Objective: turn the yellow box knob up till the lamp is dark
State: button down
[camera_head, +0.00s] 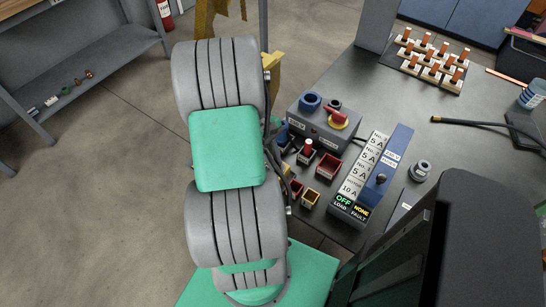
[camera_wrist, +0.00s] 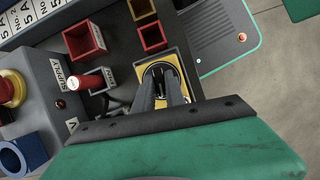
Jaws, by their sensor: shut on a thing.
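In the wrist view, the yellow box (camera_wrist: 188,83) shows a yellow top face with a dark round knob (camera_wrist: 153,72) on it. My gripper (camera_wrist: 171,92) reaches down onto this knob, with its two dark fingers close together and shut on it. The fingers hide much of the knob, so its setting cannot be read. A small dark red lamp (camera_wrist: 61,103) sits on the grey supply box (camera_wrist: 70,125); I cannot tell if it is the task's lamp or whether it glows.
The grey supply box (camera_head: 318,132) carries a red-and-yellow switch (camera_head: 338,119) and a blue ring (camera_head: 310,102). Close by stand a red-topped fuse (camera_head: 308,147), red bins (camera_head: 328,166) and a yellow bin (camera_head: 311,198). A panel display (camera_head: 350,206) reads OFF load, NONE fault.

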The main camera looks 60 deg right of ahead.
jog(key=shift+d+m+t+y, duration=0.1)
jog(key=shift+m+t+y, duration=0.25)
jog(key=shift+m, duration=0.95)
jog(key=c, duration=1.4)
grip_release()
jog(key=v, duration=0.7)
jog(key=shift+w+d+r+p, duration=0.1)
jog(key=shift+r+p, duration=0.25)
jog(key=shift+p, duration=0.05)
jog(key=shift+w, duration=0.1)
